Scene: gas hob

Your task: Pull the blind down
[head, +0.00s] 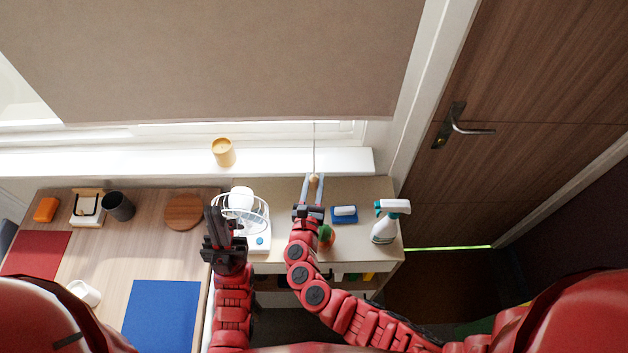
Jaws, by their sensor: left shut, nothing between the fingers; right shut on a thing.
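The blind (230,55) is a brown-beige sheet covering most of the window in the head view, with its lower edge a little above the sill. A thin cord (314,150) hangs below it and ends in a small wooden knob (314,179). My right gripper (313,183) is shut on the knob, its two pale fingers on either side of it, above the back of the beige cabinet.
A yellow candle (223,152) stands on the white sill (120,160). A wooden desk is left; a brown door (540,90) is right.

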